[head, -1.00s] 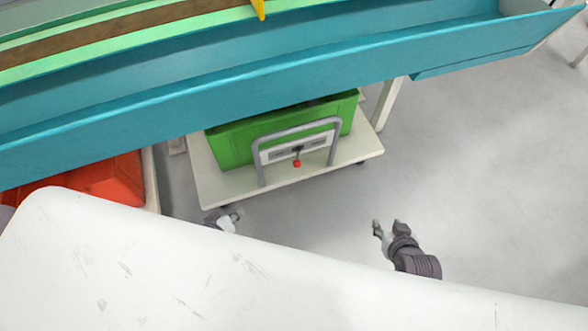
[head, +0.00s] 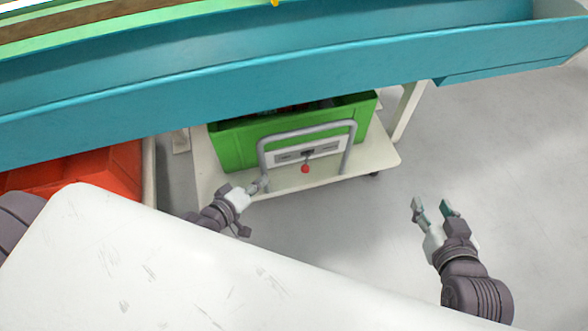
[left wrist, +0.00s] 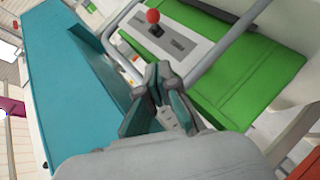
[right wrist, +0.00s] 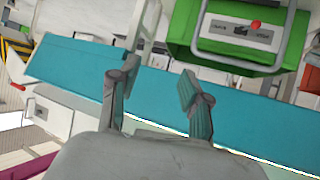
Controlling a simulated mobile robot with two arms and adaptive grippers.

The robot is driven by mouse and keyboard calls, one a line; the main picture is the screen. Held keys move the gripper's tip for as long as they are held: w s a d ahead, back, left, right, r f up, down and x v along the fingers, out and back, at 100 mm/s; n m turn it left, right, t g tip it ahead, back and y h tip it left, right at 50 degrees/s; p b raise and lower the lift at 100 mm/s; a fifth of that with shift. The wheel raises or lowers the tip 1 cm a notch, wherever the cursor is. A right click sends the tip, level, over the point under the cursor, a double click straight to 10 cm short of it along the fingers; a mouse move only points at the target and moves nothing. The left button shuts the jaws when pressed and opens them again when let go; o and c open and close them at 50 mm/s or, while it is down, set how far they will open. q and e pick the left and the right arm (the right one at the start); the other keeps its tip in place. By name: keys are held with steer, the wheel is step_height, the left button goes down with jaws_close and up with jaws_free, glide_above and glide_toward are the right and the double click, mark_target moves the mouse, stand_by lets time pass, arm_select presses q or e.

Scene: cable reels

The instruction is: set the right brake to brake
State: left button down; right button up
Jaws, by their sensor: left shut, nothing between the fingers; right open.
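The right brake is a short lever with a red knob (head: 305,169) on a pale panel (head: 326,149) at the front of the green bin's cart. The panel has a dark central slot and a grey label each side, too small to read. The knob also shows in the left wrist view (left wrist: 152,16) and right wrist view (right wrist: 256,24). My left gripper (head: 259,185) is shut and empty, beside the left leg of the grey handle (head: 262,160); I cannot tell whether they touch. My right gripper (head: 432,207) is open and empty, right of the cart over the floor.
The green bin (head: 232,147) sits on a white cart (head: 210,178). A long teal trough (head: 300,75) spans above it. A red crate (head: 118,180) stands at the left. A white scuffed surface (head: 120,260) fills the front left. The grey floor at right is clear.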

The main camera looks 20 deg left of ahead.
arm_select(q)
steer(key=b, duration=0.3)
glide_toward(305, 169)
steer(key=w+a, duration=0.3)
steer(key=a, duration=0.1)
steer(key=w+d+f+b, duration=0.2)
steer(key=w+d, duration=0.1)
steer(key=d, duration=0.1)
steer(key=shift+w+f, duration=0.4)
arm_select(e)
step_height(305, 169, up, 19)
steer(key=a+t+y, duration=0.3)
steer(key=t+y, duration=0.1)
steer(key=t, duration=0.9)
steer(key=shift+f+n, duration=0.15)
steer(key=shift+n, duration=0.15)
arm_select(q)
steer(key=shift+d, duration=0.1)
arm_select(e)
steer(key=shift+w+y, duration=0.25)
steer(key=shift+y, duration=0.15)
